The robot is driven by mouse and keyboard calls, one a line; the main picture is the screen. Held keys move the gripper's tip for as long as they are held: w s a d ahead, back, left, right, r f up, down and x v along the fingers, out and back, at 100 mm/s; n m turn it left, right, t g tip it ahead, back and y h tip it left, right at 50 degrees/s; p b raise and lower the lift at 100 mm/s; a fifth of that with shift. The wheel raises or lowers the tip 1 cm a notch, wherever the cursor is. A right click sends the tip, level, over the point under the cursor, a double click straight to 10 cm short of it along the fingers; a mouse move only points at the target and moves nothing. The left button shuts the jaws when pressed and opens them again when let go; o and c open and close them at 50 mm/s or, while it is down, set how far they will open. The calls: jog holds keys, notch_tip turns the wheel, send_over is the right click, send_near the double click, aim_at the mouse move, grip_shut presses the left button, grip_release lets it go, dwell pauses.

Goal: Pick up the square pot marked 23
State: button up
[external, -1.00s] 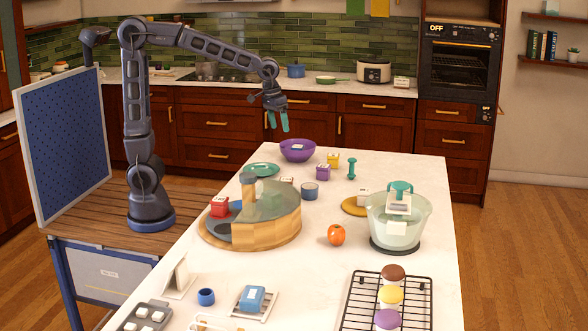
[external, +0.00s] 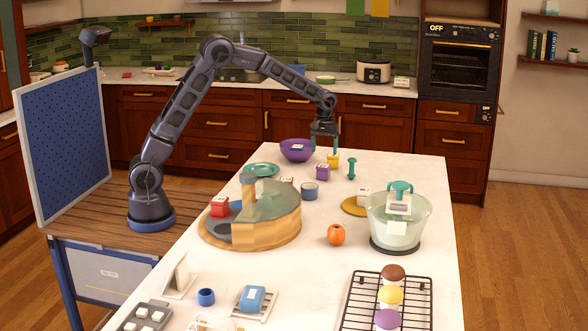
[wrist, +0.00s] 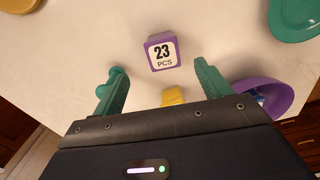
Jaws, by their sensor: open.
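A yellow pot (wrist: 172,97) stands close behind the purple one, partly hidden by my gripper. The purple bowl (wrist: 273,92) and green plate (wrist: 297,34) lie to the right in the wrist view. A teal dumbbell-shaped thing (external: 351,169) stands right of the pot.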

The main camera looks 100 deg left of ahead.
aim_at(324, 165)
jog(key=shift+a+f, duration=0.4)
jog(key=shift+f, duration=0.15)
jog(key=shift+s+f, duration=0.1)
jog(key=shift+f, duration=5.1)
jog(key=c, duration=1.2)
jog(key=shift+o, duration=0.2)
jog(key=shift+r, duration=0.1)
